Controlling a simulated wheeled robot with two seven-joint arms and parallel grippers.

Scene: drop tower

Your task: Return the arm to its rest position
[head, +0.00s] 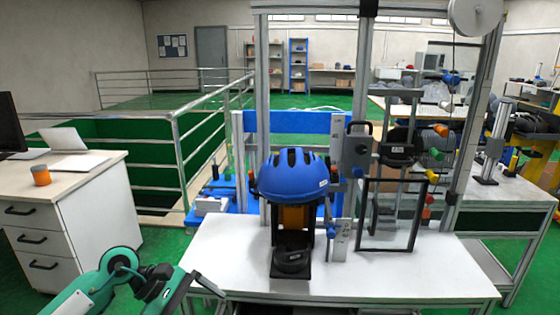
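My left arm, green and black, comes in at the bottom left. Its dark gripper (205,287) is at the front left edge of the white table (420,270), low in the head view and apart from the helmet. Whether its fingers are open or shut is unclear; no object shows in it. My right gripper is not in view. A blue helmet (290,176) sits upright on a dark stand with an orange part (292,216), in the middle of the table under the drop tower frame. A black round part (291,262) is at the stand's foot.
A black rectangular frame (388,250) stands right of the helmet. The tower's metal posts (365,80) rise behind it. A desk with drawers (88,215) and an orange cup (41,177) is at the left. The table's front right is clear.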

